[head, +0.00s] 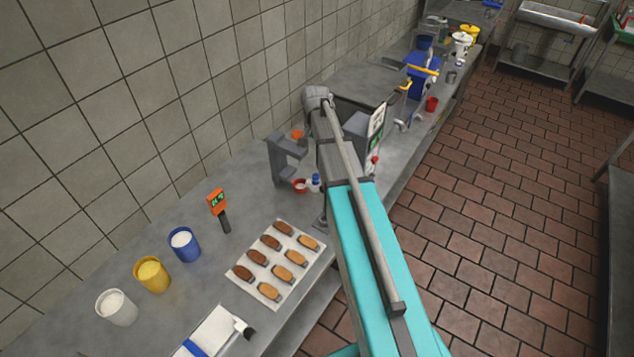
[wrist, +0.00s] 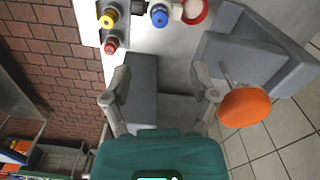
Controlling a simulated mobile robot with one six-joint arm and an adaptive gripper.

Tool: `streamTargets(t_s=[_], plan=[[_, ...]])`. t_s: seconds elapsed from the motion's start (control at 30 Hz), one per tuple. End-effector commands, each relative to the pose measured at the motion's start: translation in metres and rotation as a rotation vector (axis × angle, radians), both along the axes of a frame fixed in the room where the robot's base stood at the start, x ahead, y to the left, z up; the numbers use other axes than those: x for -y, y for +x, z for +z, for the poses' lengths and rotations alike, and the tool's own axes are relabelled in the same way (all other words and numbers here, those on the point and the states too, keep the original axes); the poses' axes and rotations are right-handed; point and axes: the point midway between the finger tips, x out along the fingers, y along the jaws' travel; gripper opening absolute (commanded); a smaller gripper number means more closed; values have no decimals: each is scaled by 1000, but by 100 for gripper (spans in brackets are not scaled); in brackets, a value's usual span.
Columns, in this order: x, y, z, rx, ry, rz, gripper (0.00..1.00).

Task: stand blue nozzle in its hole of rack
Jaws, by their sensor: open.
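My gripper (wrist: 160,70) is open in the wrist view, its two fingers wide apart with nothing held between them. A blue-topped piece (wrist: 159,14) is at the top of that view, ahead of the fingers and apart from them; it looks like the blue nozzle, but I cannot be sure. In the head view a small white piece with a blue top (head: 316,181) stands on the counter, left of my arm. I cannot clearly identify the rack or its blue hole. My arm hides part of the counter and the gripper in the head view.
Yellow (wrist: 108,18) and red (wrist: 112,44) round-topped pieces stand near the blue one. A grey stand (head: 278,160) and red-rimmed cup (head: 300,186) are close by. An orange rounded object (wrist: 244,107) lies beside the right finger. A tray of biscuits (head: 260,290) lies nearer.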

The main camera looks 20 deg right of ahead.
Motion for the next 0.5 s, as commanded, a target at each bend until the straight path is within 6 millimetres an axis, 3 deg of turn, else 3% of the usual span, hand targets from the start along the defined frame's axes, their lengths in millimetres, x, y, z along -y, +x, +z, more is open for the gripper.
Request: streamTargets(t_s=[0.5], plan=[[1,0,-43,0,0,-1,76]])
